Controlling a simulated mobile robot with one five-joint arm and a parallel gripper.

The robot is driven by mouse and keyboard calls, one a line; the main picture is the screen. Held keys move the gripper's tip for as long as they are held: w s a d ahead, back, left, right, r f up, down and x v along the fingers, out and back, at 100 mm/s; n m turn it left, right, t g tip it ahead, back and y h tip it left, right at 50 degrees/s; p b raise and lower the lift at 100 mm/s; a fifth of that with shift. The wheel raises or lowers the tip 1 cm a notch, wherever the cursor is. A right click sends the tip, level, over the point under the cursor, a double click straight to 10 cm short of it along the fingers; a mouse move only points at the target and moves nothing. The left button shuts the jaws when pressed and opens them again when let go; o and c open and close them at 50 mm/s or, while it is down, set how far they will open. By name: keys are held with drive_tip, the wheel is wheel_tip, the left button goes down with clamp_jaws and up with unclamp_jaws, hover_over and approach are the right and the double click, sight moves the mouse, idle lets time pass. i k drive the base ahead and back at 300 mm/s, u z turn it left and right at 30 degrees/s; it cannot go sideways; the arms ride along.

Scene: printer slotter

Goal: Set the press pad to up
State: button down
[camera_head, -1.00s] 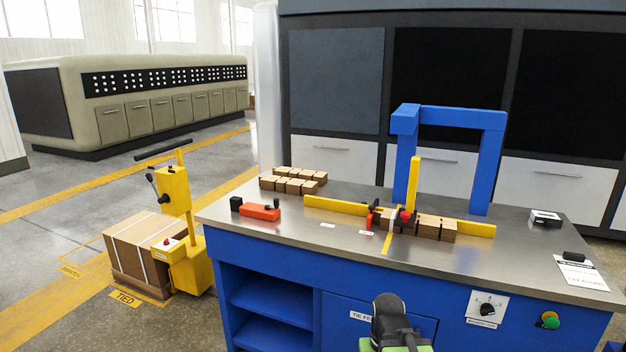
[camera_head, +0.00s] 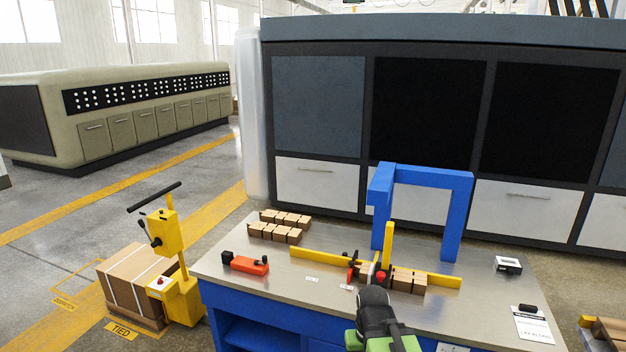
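A blue press frame (camera_head: 425,178) stands on the metal-topped workbench (camera_head: 450,315). In front of it is a yellow upright post (camera_head: 389,240), with a red knob (camera_head: 381,276) low beside it. Several brown blocks (camera_head: 408,280) stand in a row against a long yellow rail (camera_head: 325,260). I cannot make out which part is the press pad or how high it sits. My gripper (camera_head: 375,300), black with a green part behind it, is at the front of the bench, just below the red knob in the picture. Its fingers are not clear, and it hides the bench front there.
A red and black tool (camera_head: 246,264) and two groups of brown blocks (camera_head: 285,220) are at the bench's left. A small white device (camera_head: 508,265) and a paper sheet (camera_head: 532,323) are at the right. A yellow strapping machine (camera_head: 175,265) stands beside a strapped carton (camera_head: 130,280).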

sight(384, 254)
drive_tip(key=u, duration=2)
drive_tip(key=k, duration=1.35)
drive_tip(key=z, duration=0.4)
drive_tip(key=i, duration=1)
